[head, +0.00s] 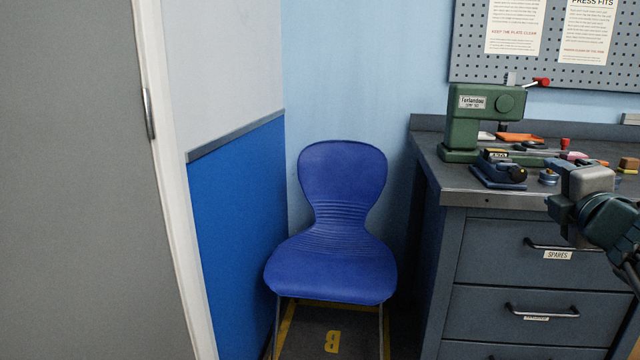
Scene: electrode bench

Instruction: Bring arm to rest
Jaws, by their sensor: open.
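My arm reaches in from the right edge, in front of the bench's right part. Its end, my gripper (582,178), shows as a pale grey block next to a dark green joint. It is open, and I see nothing held in it. It is in front of the bench's front edge in the picture; its height above the top is hard to tell. The fingertips are not clearly visible, and the rest of the arm is cut off by the frame.
The grey bench (480,197) has drawers, one labelled SPARES. A green press (475,122), a blue device (498,172) and small parts crowd its top. A blue chair (335,265) stands left of it. A grey door (75,180) is at far left.

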